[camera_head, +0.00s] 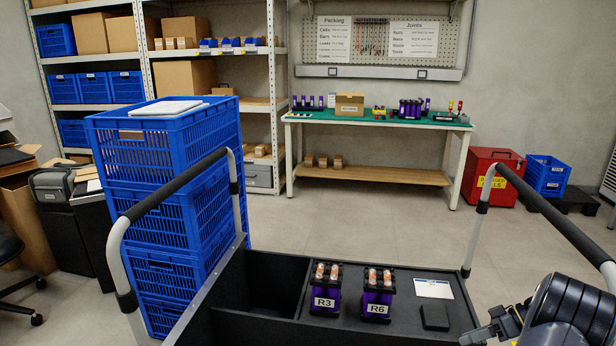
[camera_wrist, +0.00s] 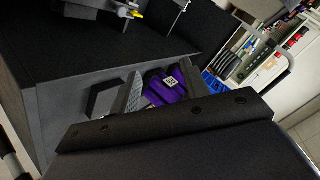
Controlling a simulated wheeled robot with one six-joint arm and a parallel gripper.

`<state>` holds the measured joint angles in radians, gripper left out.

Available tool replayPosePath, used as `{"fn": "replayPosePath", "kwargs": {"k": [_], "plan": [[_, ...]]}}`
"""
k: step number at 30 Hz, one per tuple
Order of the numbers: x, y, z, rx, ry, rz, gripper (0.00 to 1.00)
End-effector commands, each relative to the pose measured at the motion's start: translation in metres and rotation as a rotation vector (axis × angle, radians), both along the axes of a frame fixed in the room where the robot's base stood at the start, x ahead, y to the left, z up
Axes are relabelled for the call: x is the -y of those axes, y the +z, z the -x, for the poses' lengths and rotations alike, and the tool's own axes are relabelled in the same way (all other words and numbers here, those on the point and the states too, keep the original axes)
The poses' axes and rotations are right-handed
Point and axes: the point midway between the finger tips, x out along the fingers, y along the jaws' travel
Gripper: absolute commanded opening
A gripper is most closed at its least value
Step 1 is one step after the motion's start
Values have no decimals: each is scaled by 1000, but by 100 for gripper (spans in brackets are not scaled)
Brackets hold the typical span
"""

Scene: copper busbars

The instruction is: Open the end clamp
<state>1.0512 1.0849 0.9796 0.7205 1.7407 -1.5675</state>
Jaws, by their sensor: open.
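The green-topped workbench (camera_head: 300,117) stands against the back wall. Small upright red-and-yellow pieces (camera_head: 455,107) at its right end look clamp-like, but they are too small to tell whether any is the end clamp or is open. A low red, yellow and green item (camera_head: 379,112) sits mid-bench. My gripper (camera_head: 487,332) is at the lower right of the head view, far from the bench, over the cart's right side. In the wrist view my gripper (camera_wrist: 165,85) is open, with a purple module bearing a square code (camera_wrist: 168,84) visible beyond the fingers.
My cart tray (camera_head: 405,320) carries purple modules R3 (camera_head: 325,290) and R6 (camera_head: 377,293) and a white card (camera_head: 433,288). Stacked blue crates (camera_head: 165,145) stand left. A red box (camera_head: 490,172) is right of the bench. Floor before the bench is clear.

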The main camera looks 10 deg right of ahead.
Motion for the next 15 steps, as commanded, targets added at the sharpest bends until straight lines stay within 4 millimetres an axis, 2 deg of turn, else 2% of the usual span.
{"fn": "replayPosePath", "kwargs": {"k": [1, 7, 15], "plan": [[0, -13, 0, -1, 1, -2, 44], [0, -38, 0, 0, 1, -1, 44], [-5, -39, -9, -9, 1, 27, 44]]}}
